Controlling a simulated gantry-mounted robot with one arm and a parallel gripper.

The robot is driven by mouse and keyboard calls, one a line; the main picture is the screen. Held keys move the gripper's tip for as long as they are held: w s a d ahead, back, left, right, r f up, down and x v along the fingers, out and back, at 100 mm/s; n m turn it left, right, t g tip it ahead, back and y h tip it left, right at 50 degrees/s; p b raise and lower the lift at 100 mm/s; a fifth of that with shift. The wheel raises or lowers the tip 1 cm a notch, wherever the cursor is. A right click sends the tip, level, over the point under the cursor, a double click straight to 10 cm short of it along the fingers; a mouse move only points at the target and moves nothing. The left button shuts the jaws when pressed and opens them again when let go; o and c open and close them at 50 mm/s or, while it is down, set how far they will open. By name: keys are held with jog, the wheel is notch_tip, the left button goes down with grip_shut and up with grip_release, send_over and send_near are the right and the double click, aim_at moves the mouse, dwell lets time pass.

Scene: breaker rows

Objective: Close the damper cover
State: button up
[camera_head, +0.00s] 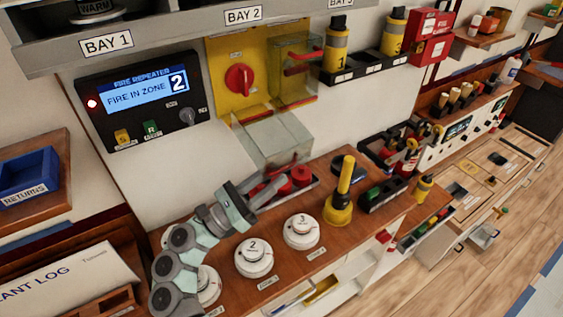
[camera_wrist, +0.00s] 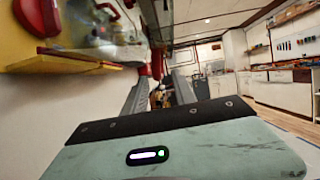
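A yellow wall panel (camera_head: 222,60) carries a red rotary knob (camera_head: 239,80) on its left half, exposed. A clear cover (camera_head: 272,139) is swung down and open below the knob, sticking out from the panel's lower edge. A second clear cover (camera_head: 296,68) stands shut over a red handle on the right half. No damper label is legible. My gripper (camera_head: 290,174) is below the lowered cover, just above the bench; its fingers are apart with nothing seen between them. The wrist view shows the fingers (camera_wrist: 166,76), the red knob (camera_wrist: 38,15) and the panel's edge (camera_wrist: 62,63).
Detectors (camera_head: 254,257) and a yellow plunger-shaped object (camera_head: 341,200) stand on the wooden bench (camera_head: 285,267) below. A black fire repeater panel (camera_head: 144,97) is on the wall at left. Yellow canisters (camera_head: 336,50) sit at the right of the yellow panel. A grey rail (camera_head: 180,32) runs above.

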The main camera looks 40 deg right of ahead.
jog(key=shift+p+x, duration=0.4)
jog(key=shift+x, duration=1.3)
grip_shut()
